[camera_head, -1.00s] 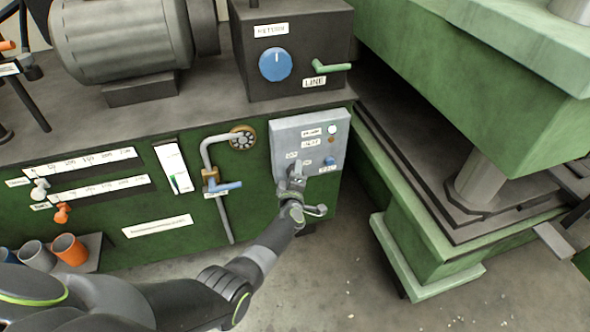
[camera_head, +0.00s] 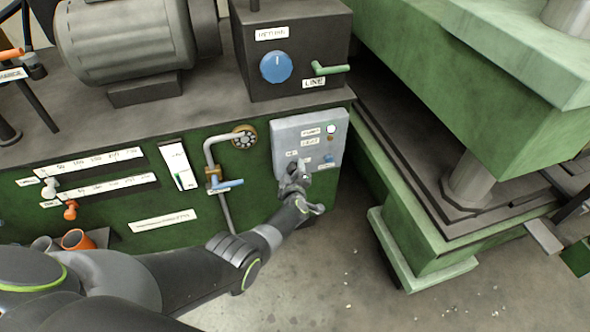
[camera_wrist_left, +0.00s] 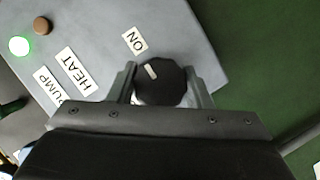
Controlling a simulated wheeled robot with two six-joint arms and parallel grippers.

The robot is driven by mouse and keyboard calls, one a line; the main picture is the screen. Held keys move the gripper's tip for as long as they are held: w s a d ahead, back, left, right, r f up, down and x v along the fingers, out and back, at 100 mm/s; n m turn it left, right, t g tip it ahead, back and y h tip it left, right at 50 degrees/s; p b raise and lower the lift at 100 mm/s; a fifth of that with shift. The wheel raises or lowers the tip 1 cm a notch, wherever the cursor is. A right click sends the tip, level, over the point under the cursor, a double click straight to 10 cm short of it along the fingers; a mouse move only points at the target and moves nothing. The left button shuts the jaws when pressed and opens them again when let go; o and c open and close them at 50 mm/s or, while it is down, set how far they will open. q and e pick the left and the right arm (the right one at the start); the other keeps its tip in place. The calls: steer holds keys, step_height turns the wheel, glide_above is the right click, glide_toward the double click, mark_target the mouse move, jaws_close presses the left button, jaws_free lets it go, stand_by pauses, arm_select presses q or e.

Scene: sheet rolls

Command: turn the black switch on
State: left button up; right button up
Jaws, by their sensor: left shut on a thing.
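The black switch (camera_wrist_left: 160,87) is a round knob on a grey control panel (camera_head: 310,128). In the left wrist view its white mark points toward the ON label (camera_wrist_left: 134,41). My left gripper (camera_wrist_left: 160,92) has one finger on each side of the knob and is shut on it. In the head view my left gripper (camera_head: 293,178) is at the lower left of the panel and hides the switch.
A green lamp (camera_wrist_left: 19,46) is lit by the PUMP label; a brown lamp (camera_wrist_left: 42,25) is by HEAT. A blue-handled valve (camera_head: 228,184) is left of the panel. A green press (camera_head: 430,230) stands right, with bare floor (camera_head: 320,280) in front.

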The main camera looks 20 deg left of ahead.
stand_by(0.6)
arm_select(q)
steer(key=o, duration=1)
steer(key=shift+s, duration=0.1)
arm_select(e)
steer(key=shift+r, duration=0.15)
arm_select(q)
steer(key=shift+s+d+r+p, duration=0.1)
steer(key=shift+s+p, duration=0.05)
steer(key=shift+p, duration=0.25)
steer(key=p+v, duration=1.1)
steer(key=v, duration=0.6)
steer(key=shift+p, duration=0.3)
arm_select(e)
steer(key=s+r, duration=0.3)
steer(key=r, duration=0.6)
steer(key=shift+a+r, duration=0.2)
steer(key=shift+a, duration=0.1)
steer(key=shift+s, duration=0.1)
